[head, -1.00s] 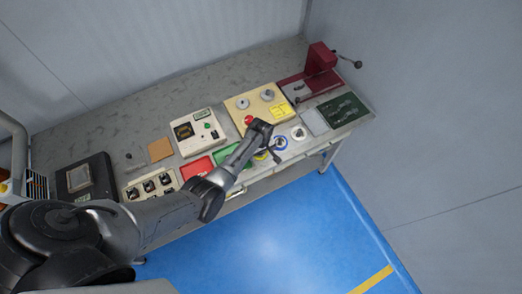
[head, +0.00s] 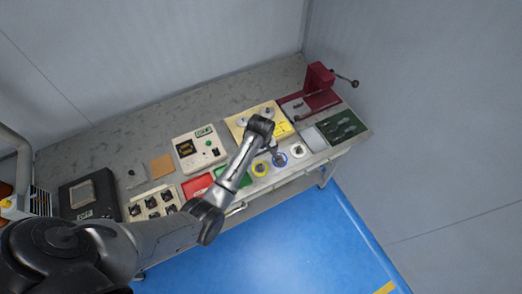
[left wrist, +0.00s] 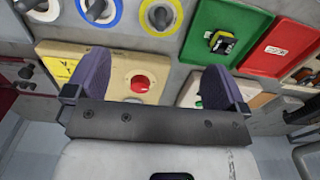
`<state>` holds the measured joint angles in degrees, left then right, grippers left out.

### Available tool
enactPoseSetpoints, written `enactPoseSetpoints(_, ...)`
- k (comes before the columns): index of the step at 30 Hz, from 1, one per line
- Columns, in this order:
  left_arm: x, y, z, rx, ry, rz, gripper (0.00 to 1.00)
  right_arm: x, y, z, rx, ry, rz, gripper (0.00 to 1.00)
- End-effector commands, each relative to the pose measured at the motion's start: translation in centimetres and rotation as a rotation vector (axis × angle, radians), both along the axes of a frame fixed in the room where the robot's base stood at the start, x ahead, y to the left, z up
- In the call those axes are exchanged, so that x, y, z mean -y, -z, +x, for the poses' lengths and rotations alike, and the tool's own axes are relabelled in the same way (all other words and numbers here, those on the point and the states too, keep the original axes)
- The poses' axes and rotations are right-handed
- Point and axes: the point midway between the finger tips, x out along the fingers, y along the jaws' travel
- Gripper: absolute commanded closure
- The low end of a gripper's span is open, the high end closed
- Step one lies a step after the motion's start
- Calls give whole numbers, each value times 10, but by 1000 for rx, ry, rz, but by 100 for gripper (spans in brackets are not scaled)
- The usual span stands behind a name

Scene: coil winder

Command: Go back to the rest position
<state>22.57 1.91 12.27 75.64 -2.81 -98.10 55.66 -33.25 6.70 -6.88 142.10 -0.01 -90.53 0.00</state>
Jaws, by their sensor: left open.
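My left gripper (head: 277,157) hangs over the bench (head: 120,152) in the head view, near the ringed spools. In the left wrist view its two fingers (left wrist: 155,82) are spread apart with nothing between them. Beyond them lies a cream panel with a red button (left wrist: 139,84). The head view shows a yellow-ringed spool (head: 260,169), a blue-ringed one (head: 281,161) and a white one (head: 297,151) close to the gripper. My forearm covers part of the green tray (head: 243,181) and of the cream panel (head: 283,127). My right gripper is not in view.
A dark red winder with a crank (head: 319,77) stands at the bench's far right. A green mat (head: 341,127), a cream meter box (head: 198,147), a red tray (head: 196,187) and a black case (head: 88,196) also occupy the bench. Its back strip is clear.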

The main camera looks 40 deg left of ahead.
Motion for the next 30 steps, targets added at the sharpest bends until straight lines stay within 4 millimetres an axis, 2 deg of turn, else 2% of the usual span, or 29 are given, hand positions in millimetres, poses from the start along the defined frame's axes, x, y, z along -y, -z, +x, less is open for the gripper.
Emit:
enactPoseSetpoints(6, 0, -11, 0, 1, 0, 0, 0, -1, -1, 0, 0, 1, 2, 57)
enactPoseSetpoints(23, 0, -12, 0, 0, 8, 0, 0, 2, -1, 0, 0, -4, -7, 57)
enactPoseSetpoints(30, 0, -12, 2, 14, 208, 3, 0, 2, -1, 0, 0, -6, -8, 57)
